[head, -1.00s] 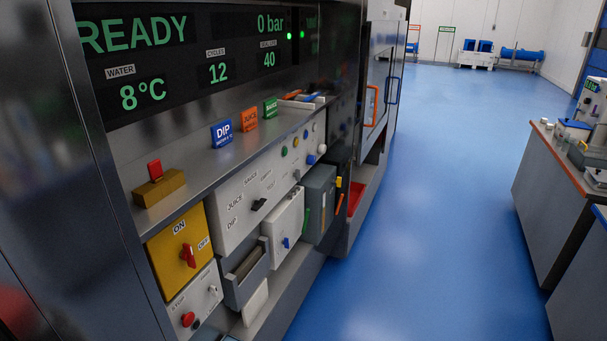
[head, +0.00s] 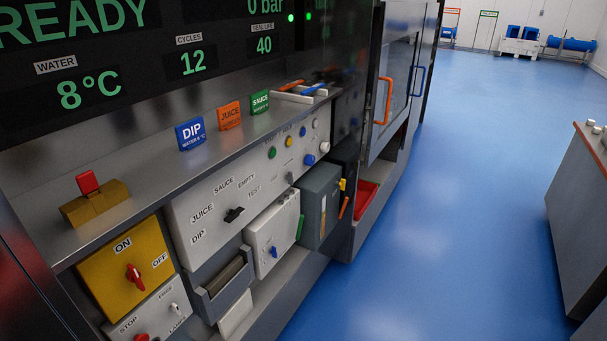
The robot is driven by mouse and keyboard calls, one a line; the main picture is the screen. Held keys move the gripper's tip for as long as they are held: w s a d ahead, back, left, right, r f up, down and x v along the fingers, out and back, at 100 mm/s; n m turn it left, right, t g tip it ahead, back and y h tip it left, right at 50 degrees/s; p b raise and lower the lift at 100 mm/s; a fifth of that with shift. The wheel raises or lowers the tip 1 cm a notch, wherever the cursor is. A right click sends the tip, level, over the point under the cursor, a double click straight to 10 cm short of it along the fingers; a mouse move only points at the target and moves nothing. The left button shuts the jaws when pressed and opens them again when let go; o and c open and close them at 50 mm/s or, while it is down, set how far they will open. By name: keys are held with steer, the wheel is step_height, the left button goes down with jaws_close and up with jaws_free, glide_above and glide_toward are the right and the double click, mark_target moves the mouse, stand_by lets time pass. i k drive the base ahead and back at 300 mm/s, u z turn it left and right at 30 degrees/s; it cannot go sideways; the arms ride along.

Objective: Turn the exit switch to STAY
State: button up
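No label reading STAY or exit is legible, so I cannot tell which control is the exit switch. A white box (head: 262,237) with a small blue lever (head: 274,252) hangs below the counter; its markings are too small to read. A black selector (head: 234,215) sits on the white panel (head: 187,213) among JUICE, DIP, SAUCE, EMPTY and TEST. A red switch (head: 134,274) sits on a yellow ON/OFF plate (head: 105,283). A small pale switch (head: 174,307) is on the white plate below, near STOP. My gripper is not in view.
A steel counter (head: 140,164) carries DIP (head: 191,133), JUICE (head: 230,115) and SAUCE (head: 260,101) signs and a brass block (head: 95,204) with a red top. A bench (head: 577,215) stands at right. The blue floor (head: 450,200) between is clear.

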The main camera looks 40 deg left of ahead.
mark_target(290, 176)
steer(key=z, duration=0.05)
steer(key=i, duration=1.55)
steer(key=u, duration=3.45)
